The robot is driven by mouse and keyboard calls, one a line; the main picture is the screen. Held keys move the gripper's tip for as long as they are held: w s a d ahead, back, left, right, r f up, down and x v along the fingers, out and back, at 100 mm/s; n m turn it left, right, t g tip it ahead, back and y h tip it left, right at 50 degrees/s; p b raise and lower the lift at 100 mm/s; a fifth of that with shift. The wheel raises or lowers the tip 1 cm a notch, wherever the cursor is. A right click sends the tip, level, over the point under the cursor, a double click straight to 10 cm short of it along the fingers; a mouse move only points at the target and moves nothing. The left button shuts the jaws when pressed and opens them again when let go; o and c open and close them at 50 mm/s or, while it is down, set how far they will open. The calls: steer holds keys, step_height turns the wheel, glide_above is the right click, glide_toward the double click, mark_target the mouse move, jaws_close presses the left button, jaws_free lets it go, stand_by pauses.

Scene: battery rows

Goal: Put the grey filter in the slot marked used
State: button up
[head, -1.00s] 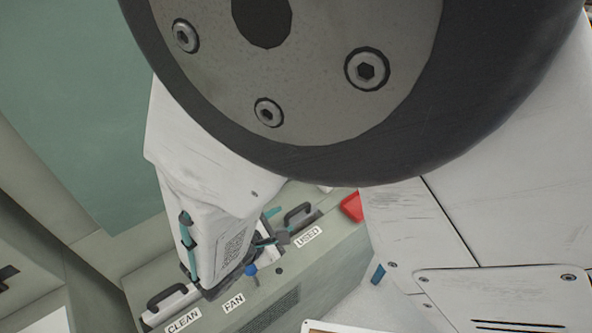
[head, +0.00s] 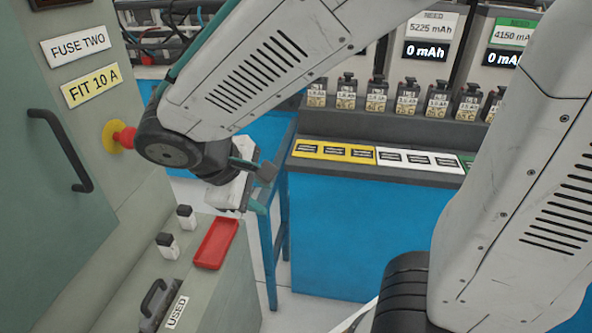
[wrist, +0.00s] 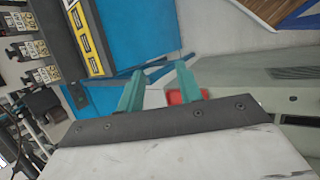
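My gripper (head: 252,187) hangs in the air beyond the red tray, right of the grey-green cabinet, in the head view. In the wrist view its two teal fingers (wrist: 160,76) stand apart with nothing seen between them. A dark handle (head: 153,298) sits in a recess in the cabinet top, beside the label USED (head: 176,312). It looks like the handle of a filter seated there; its body is hidden in the slot, so I cannot tell its colour. The CLEAN and FAN labels are out of view now.
A red tray (head: 217,243) and two small white blocks with dark tops (head: 168,245) stand on the cabinet top. A red stop button (head: 122,137) is on the panel. A blue bench (head: 370,235) with battery rows is behind. White floor shows between.

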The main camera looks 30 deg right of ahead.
steer(key=s+d+r+m+y, duration=0.2)
steer(key=s+d+m+y, duration=0.1)
steer(key=s, duration=0.3)
steer(key=s+d+r+m+y, duration=0.3)
steer(key=s+d+m, duration=0.2)
steer(key=s, duration=0.1)
steer(key=shift+r+m, duration=0.3)
steer(key=shift+r, duration=0.05)
